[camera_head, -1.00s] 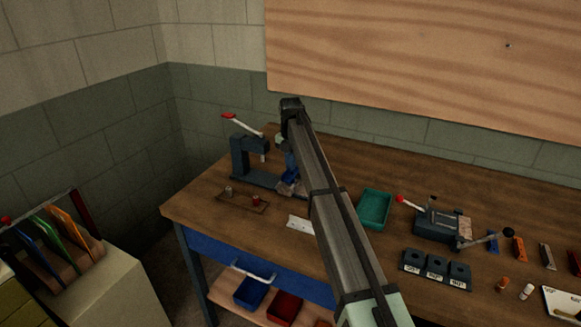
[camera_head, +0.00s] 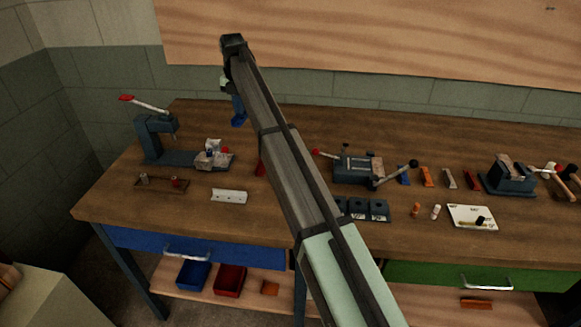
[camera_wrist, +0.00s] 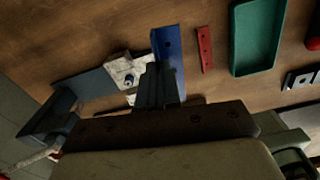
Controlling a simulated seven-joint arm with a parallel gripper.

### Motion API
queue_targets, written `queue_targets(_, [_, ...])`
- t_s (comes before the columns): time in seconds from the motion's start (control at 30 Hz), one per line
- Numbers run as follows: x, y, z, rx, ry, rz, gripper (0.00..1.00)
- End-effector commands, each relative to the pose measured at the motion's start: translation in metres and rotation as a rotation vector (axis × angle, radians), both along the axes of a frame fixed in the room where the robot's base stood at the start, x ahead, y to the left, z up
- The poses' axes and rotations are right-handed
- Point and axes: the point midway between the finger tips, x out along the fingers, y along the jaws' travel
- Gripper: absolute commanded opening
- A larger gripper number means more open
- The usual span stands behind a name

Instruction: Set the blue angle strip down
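My gripper (camera_head: 232,88) is above the back left part of the workbench. It is shut on the blue angle strip (camera_head: 238,113), which hangs down below it in the head view. In the wrist view the strip (camera_wrist: 170,55) stands out past the fingers (camera_wrist: 158,82), with a hole visible near its far end. The strip appears to be above the bench top; any contact with the wood cannot be told. The fingers hide its near end.
A lever press (camera_head: 155,140) with a pale block (camera_head: 213,156) stands left of the gripper. A red strip (camera_wrist: 205,48) and green tray (camera_wrist: 258,35) lie right of the held strip in the wrist view. A pale holed strip (camera_head: 229,196) lies in front. Bare wood surrounds the red strip.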

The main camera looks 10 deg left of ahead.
Motion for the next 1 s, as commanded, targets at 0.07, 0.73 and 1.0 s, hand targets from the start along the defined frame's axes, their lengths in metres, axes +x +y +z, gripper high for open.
queue_targets(0.07, [0.001, -0.036, -0.004, 0.001, 0.0, -0.034, 0.0])
queue_targets(0.73, [-0.035, -0.182, -0.025, 0.002, -0.002, -0.478, 0.0])
queue_targets(1.0, [-0.058, -0.195, -0.032, 0.003, -0.001, -0.847, 0.0])
